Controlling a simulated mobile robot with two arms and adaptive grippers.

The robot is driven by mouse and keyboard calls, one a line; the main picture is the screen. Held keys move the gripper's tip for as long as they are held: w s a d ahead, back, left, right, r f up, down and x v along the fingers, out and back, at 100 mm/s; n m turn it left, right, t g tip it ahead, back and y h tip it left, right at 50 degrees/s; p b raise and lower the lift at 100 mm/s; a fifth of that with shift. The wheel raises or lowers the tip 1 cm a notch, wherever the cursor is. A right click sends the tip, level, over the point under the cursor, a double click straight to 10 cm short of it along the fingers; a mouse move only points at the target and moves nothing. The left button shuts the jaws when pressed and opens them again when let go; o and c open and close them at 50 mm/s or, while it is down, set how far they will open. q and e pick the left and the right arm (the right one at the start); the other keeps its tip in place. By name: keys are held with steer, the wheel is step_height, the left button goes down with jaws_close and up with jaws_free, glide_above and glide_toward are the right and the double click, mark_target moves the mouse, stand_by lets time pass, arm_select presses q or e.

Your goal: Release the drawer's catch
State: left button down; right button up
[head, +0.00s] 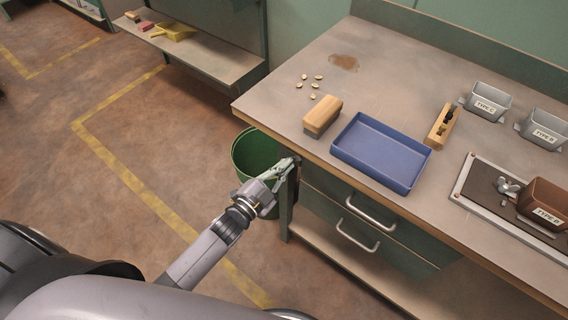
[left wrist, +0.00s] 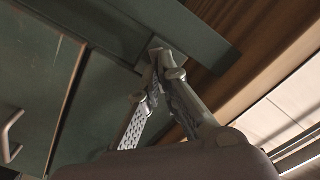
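The green bench front has an upper drawer with a metal handle (head: 370,214) and a lower one with its own handle (head: 357,238). Both drawers look shut. My left gripper (head: 291,163) is at the bench's left front corner, just below the top's edge. In the left wrist view its fingertips (left wrist: 160,58) come together at a small grey piece under the green rail. That piece may be the catch; the fingertips partly hide it, and I cannot tell whether they hold it. A drawer handle (left wrist: 10,136) also shows there. My right gripper is not in view.
A green bin (head: 247,150) stands on the floor beside the bench corner. On the bench top are a blue tray (head: 365,165), a wooden brush or block (head: 322,115), several nuts and grey hoppers (head: 487,103).

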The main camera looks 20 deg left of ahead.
arm_select(q)
steer(key=shift+n+p, duration=1.2)
steer(key=shift+n, duration=3)
steer(key=shift+f, duration=0.1)
steer(key=c, duration=1.8)
jaws_free()
steer(key=v, duration=1.2)
